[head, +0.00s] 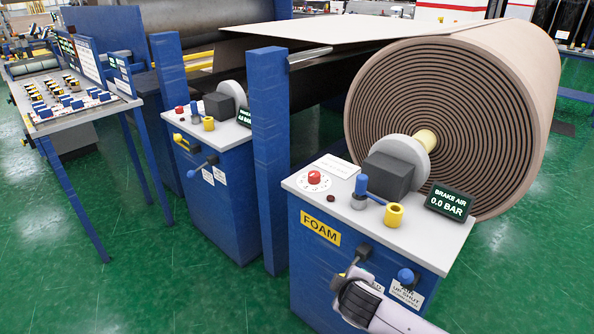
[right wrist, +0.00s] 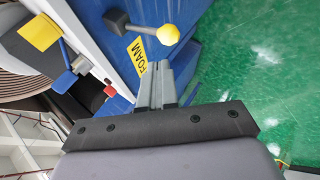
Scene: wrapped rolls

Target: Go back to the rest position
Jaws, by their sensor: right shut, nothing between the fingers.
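My right gripper (head: 345,278) is at the front face of the near blue cabinet (head: 305,265), below the yellow FOAM label (head: 320,227). In the right wrist view its fingers (right wrist: 156,85) are shut with nothing between them. A lever with a yellow knob (right wrist: 168,35) stands out from the cabinet just past the fingertips; it looks apart from them. In the head view the lever's dark mount (head: 363,250) shows and the gripper partly covers the lever. My left gripper is not in view.
The cabinet top carries a red knob (head: 314,177), a yellow cup-shaped part (head: 394,214) and a display (head: 450,201) reading BRAKE AIR 0.0 BAR. A large wrapped roll (head: 470,110) stands behind. A second cabinet (head: 220,195) is to the left. Green floor (head: 150,285) is clear at front left.

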